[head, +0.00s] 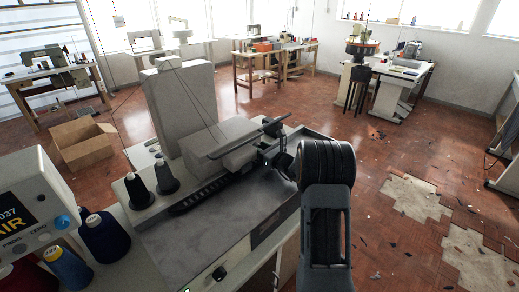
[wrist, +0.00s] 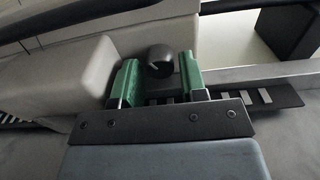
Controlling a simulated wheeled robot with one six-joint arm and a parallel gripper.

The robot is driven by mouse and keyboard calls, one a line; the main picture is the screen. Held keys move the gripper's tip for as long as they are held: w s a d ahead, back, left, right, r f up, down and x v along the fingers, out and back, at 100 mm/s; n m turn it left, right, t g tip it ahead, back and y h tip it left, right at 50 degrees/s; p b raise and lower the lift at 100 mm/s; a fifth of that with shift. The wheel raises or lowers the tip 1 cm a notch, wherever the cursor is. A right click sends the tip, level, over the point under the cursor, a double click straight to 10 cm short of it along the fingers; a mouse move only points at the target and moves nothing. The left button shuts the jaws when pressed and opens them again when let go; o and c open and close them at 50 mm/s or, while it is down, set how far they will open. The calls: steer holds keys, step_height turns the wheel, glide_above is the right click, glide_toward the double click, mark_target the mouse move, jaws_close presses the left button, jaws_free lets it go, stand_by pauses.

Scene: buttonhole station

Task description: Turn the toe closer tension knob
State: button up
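A dark round knob (wrist: 160,58) shows in the wrist view beside the rounded pale housing of the sewing machine (wrist: 70,85). My gripper (wrist: 157,72) has two green fingers, one on each side of the knob. The fingers stand apart, with a gap visible beside the knob, so the gripper looks open. I cannot tell whether either finger touches the knob. In the head view the machine (head: 225,135) stands on a grey table, and my dark arm reaches to its right end. The gripper's fingers and the knob cannot be made out there.
Two dark thread cones (head: 138,190) stand on the machine's left side. A control box (head: 30,215) and blue spools (head: 103,235) are at the lower left. A cardboard box (head: 82,143) lies on the floor. The floor at right is open, with scattered scraps.

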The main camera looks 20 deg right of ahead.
steer(key=shift+w, duration=0.1)
steer(key=c, duration=0.6)
steer(key=shift+m, duration=0.7)
steer(key=shift+c, duration=0.2)
steer(key=o, duration=0.6)
steer(key=shift+o, duration=0.2)
steer(key=b+v, duration=0.1)
steer(key=v, duration=1.2)
steer(key=shift+s+d, duration=0.1)
steer(key=shift+s, duration=0.3)
